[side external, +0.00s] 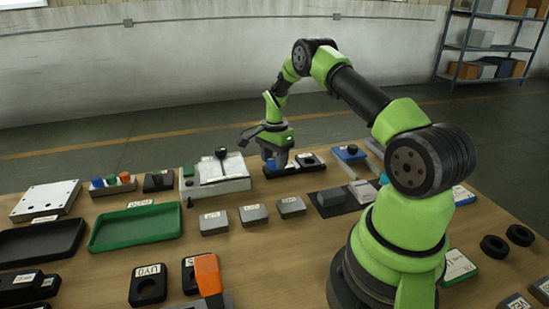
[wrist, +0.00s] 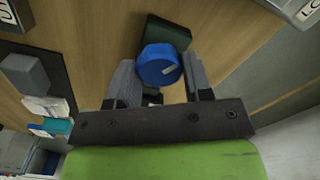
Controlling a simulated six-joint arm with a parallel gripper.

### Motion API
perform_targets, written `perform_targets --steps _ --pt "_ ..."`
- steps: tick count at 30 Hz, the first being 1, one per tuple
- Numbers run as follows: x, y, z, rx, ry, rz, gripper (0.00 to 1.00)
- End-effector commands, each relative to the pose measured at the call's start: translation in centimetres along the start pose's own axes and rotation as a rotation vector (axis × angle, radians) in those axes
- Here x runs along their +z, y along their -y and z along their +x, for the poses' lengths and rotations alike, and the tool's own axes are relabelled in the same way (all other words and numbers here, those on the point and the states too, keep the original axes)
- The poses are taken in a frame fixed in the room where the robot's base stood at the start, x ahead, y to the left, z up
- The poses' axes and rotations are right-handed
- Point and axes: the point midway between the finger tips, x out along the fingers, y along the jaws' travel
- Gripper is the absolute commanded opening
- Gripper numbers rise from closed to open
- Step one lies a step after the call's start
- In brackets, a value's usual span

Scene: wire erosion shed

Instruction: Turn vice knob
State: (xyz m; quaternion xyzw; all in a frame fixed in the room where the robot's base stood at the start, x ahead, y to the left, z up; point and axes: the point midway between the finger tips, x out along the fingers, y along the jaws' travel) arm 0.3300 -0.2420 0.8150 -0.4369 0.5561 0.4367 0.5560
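A round blue knob (wrist: 158,66) with a short pale mark on its face shows in the wrist view. It sits against a dark green block (wrist: 170,31). My gripper (wrist: 160,76) is open, with one grey finger on each side of the knob. A narrow gap or light contact at the fingers cannot be told apart. In the side view my gripper (side external: 277,162) points down over a low dark fixture (side external: 292,171) at the back middle of the table. A blue part (side external: 270,164) shows there beside the fingers, mostly hidden by them.
A grey-white fixture with a black-knobbed lever (side external: 215,183) stands left of my gripper. Several labelled grey blocks (side external: 253,214) lie in front. A grey block on a black pad (side external: 330,203) lies front right, and a blue block (side external: 348,154) stands right. A green tray (side external: 135,228) is farther left.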

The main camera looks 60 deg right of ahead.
Motion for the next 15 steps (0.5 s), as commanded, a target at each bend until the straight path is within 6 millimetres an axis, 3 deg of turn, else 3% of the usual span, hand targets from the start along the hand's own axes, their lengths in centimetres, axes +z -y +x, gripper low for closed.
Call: perform_targets --steps 1,3,15 --pt "0.00 0.00 -0.01 0.000 0.000 0.000 0.33" --pt "0.00 0.00 -0.02 0.000 0.000 0.000 0.23" --pt "0.00 0.00 -0.04 0.000 0.000 -0.073 0.23"
